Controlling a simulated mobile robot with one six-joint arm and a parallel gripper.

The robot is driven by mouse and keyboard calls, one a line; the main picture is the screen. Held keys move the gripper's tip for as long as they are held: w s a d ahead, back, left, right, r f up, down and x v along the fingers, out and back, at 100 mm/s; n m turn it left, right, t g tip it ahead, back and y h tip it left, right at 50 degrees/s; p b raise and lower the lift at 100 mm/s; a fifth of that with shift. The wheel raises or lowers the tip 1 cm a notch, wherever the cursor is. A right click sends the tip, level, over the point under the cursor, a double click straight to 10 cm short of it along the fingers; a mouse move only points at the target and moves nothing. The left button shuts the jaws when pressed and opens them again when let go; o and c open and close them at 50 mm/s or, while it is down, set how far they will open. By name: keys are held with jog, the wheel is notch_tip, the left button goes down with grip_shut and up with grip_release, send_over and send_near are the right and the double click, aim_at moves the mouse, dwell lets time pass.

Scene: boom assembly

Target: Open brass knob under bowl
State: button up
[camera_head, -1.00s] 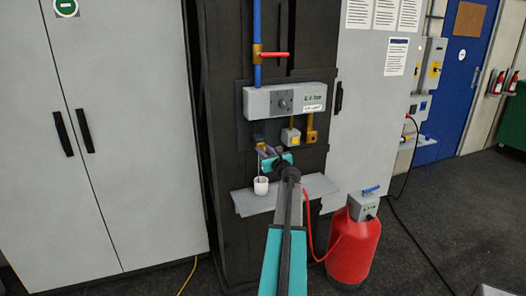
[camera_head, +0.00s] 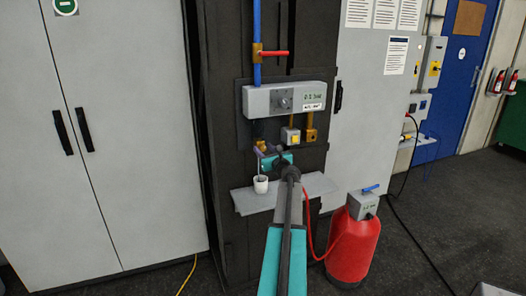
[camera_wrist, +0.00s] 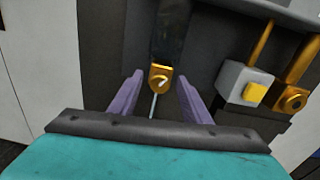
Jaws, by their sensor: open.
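The brass knob (camera_wrist: 161,77) shows in the wrist view, at the lower end of a dark, bowl-like body (camera_wrist: 171,35). A thin pale streak runs down from it; I cannot tell if it is liquid. My gripper (camera_wrist: 158,92) is open, with one purple finger on either side of the knob and gaps showing between. In the head view my gripper (camera_head: 263,152) is below the grey box, and some brass (camera_head: 260,145) shows beside it. A white cup (camera_head: 260,185) stands on the shelf under the gripper, with a thin line above it.
A grey box with a dial (camera_head: 284,99) hangs above. A yellow-faced block (camera_head: 290,136) and a brass fitting (camera_head: 310,135) are close on the right. The grey shelf (camera_head: 312,187) lies below. A red tank (camera_head: 352,240) stands on the floor at right.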

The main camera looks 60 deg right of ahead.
jog(key=b+v, duration=0.2)
jog(key=v, duration=1.1)
jog(key=shift+s+r+b, duration=0.15)
jog(key=shift+s+b, duration=0.1)
jog(key=shift+b, duration=0.1)
jog(key=shift+a, duration=0.1)
dwell(0.3)
